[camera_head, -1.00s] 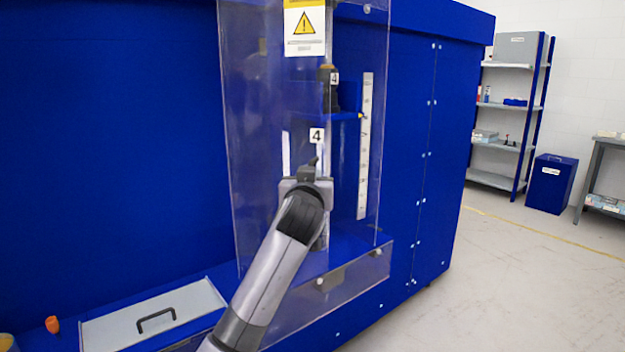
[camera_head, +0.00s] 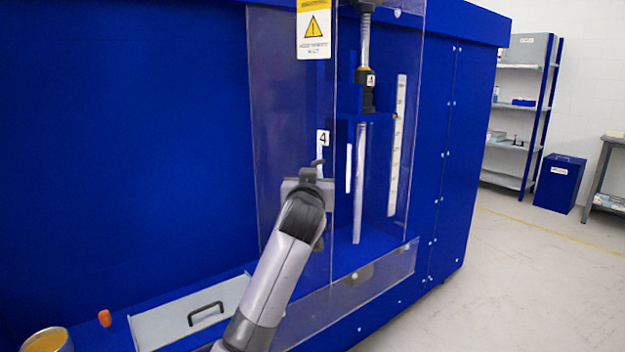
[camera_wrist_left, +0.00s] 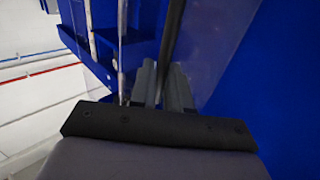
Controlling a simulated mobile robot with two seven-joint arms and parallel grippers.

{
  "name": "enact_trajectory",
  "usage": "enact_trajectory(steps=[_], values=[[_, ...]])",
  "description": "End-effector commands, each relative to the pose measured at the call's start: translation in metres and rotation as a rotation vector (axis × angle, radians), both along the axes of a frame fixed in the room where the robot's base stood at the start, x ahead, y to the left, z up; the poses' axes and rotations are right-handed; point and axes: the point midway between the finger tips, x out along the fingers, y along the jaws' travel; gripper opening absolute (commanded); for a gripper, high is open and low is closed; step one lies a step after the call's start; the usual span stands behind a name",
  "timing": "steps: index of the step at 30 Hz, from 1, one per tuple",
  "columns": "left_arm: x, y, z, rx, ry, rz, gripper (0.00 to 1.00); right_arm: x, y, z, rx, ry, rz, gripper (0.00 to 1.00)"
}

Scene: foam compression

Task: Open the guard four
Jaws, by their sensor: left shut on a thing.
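Guard four is a clear panel (camera_head: 290,110) with a yellow warning sign (camera_head: 314,28) and a "4" label (camera_head: 323,138). It stands upright on the front of the blue machine, left of the station's spindle (camera_head: 365,90). My left gripper (camera_head: 310,178) is at the panel's right edge, just below the label. In the left wrist view, the fingers (camera_wrist_left: 162,85) are shut on a dark upright bar (camera_wrist_left: 173,35), apparently the guard's handle. The arm hides part of the grip in the head view. My right gripper is not in view.
A white scale strip (camera_head: 397,145) stands right of the spindle. A low clear lip (camera_head: 385,280) runs along the front. A grey lid with a black handle (camera_head: 190,312), an orange piece (camera_head: 104,318) and a round tin (camera_head: 47,341) are lower left.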

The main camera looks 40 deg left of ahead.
Motion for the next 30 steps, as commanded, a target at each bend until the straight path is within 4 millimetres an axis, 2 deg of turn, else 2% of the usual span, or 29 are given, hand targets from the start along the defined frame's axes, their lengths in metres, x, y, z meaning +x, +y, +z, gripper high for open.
enact_trajectory(steps=[1,20,21,22,30], values=[[-0.0015,0.0068,0.0070,0.008,-0.012,0.013,0.00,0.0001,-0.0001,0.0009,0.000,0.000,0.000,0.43],[-0.0010,0.0076,0.0088,0.010,-0.016,0.013,0.00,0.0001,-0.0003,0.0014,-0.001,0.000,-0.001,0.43],[-0.0010,0.0076,0.0088,0.010,-0.016,0.013,0.19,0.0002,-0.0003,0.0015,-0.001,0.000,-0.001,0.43],[-0.0010,0.0076,0.0088,0.011,-0.017,0.013,0.29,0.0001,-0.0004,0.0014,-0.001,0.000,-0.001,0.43],[0.0000,0.0047,0.0039,0.004,-0.007,0.007,0.29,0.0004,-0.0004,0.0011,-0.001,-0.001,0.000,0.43]])
